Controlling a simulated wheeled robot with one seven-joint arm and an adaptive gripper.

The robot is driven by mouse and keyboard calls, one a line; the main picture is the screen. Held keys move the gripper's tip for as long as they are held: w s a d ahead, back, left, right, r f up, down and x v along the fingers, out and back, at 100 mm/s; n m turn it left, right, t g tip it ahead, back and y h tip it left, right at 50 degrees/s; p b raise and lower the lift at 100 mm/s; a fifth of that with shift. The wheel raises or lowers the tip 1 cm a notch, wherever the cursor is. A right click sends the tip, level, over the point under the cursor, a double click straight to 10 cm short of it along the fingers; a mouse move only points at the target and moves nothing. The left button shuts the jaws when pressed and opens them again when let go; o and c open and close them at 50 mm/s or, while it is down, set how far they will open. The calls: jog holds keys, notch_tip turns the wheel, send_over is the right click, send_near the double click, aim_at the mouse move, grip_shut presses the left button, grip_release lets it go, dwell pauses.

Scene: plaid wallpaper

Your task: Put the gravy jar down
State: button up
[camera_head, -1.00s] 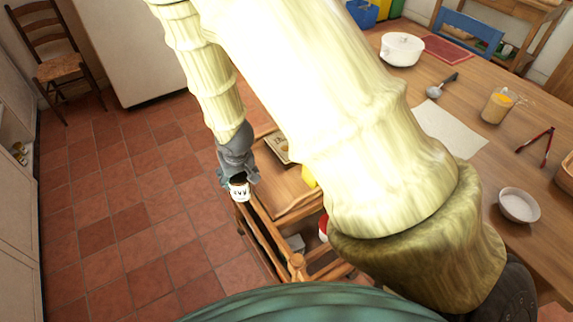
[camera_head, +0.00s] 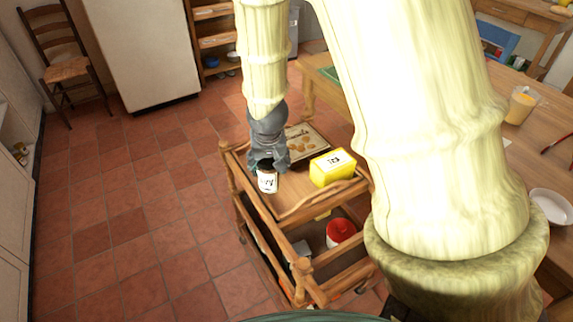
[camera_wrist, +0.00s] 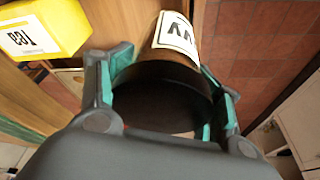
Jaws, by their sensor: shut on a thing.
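The gravy jar (camera_head: 267,180) is a small dark jar with a white label. In the head view it is at the top of the wooden trolley (camera_head: 290,207), near its left edge. My gripper (camera_head: 268,163) is shut on it from above and behind. In the wrist view the jar (camera_wrist: 176,38) sits between the teal-padded fingers (camera_wrist: 165,95), its dark round end towards the camera and its label at the far side. I cannot tell whether the jar touches the trolley top.
A yellow tea box (camera_head: 332,167) stands on the trolley top to the right of the jar, and also shows in the wrist view (camera_wrist: 40,30). A tray with round biscuits (camera_head: 300,143) lies behind. A red-lidded container (camera_head: 341,233) is on the shelf below. Bare wood lies between jar and box.

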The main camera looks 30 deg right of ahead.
jog(key=shift+w+d+f, duration=0.85)
jog(key=shift+w+d, duration=0.05)
jog(key=shift+w, duration=1.55)
jog(key=shift+w+d+f, duration=0.85)
jog(key=shift+w+d, duration=0.1)
jog(key=shift+w, duration=1.55)
jog(key=shift+w+d+f, duration=0.85)
jog(key=shift+w+d, duration=0.05)
jog(key=shift+w, duration=1.55)
jog(key=o, duration=1.4)
jog(key=p+v, duration=0.1)
jog(key=v, duration=1.1)
jog(key=shift+s, duration=0.15)
jog(key=shift+a, duration=0.1)
